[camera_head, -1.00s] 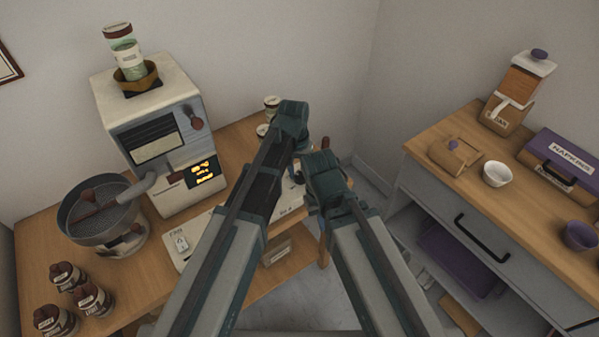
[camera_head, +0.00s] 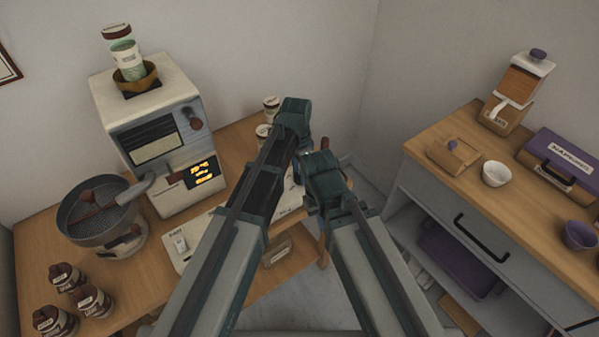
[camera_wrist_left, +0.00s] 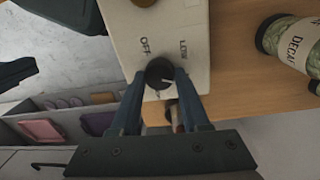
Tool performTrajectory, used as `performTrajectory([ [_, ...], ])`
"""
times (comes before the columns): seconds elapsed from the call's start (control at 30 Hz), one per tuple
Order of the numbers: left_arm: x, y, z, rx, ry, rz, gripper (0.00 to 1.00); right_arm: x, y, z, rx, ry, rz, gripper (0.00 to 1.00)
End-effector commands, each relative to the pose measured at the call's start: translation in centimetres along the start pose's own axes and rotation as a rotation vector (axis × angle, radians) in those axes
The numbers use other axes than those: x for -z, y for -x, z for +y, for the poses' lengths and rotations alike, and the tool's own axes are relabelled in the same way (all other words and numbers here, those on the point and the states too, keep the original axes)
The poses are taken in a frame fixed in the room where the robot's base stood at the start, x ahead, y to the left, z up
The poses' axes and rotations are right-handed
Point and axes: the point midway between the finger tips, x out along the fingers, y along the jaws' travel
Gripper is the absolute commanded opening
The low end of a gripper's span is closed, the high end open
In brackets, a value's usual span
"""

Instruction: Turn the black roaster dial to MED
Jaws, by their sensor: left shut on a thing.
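The black roaster dial (camera_wrist_left: 159,72) sits on a pale panel (camera_wrist_left: 120,22) in the left wrist view. OFF and LOW are printed beside it; another label is mostly hidden by my fingers. A light mark shows on the dial, but which label it points to cannot be told. My left gripper (camera_wrist_left: 160,78) is shut on the dial, one finger on each side. In the head view, my left arm hides the dial and the fingertips. My right arm's end shows beside the left one, with its fingers hidden.
The roaster machine (camera_head: 155,112) with a lit display and a round pan (camera_head: 99,203) stand on the wooden table. Jars (camera_head: 87,302) stand at the front left. A DECAF jar (camera_wrist_left: 292,48) is near the panel. A cabinet (camera_head: 428,150) is at the right.

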Motion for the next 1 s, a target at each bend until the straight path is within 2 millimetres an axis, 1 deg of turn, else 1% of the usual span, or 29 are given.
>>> performTrajectory([
  [0.2, 0.06, 0.0, 0.01, 0.0, -0.104, -0.007, 0.0, 0.0, 0.0, 0.0, 0.0, 0.0, 0.0, 0.0],
  [0.4, 0.06, -0.01, 0.02, 0.0, -0.154, -0.011, 0.0, 0.0, 0.0, 0.0, 0.0, 0.0, 0.0, 0.0],
  [0.93, 0.04, -0.01, 0.03, 0.0, -0.17, -0.012, 0.0, 0.0, 0.0, 0.0, 0.0, 0.0, 0.0, 0.0],
  [0.97, 0.04, -0.01, 0.03, 0.0, -0.17, -0.012, 0.51, 0.0, 0.0, 0.0, 0.0, 0.0, 0.0, 0.0],
  [1.0, 0.05, -0.01, 0.04, 0.0, -0.17, -0.012, 0.58, 0.0, 0.0, 0.0, 0.0, 0.0, 0.0, 0.0],
])
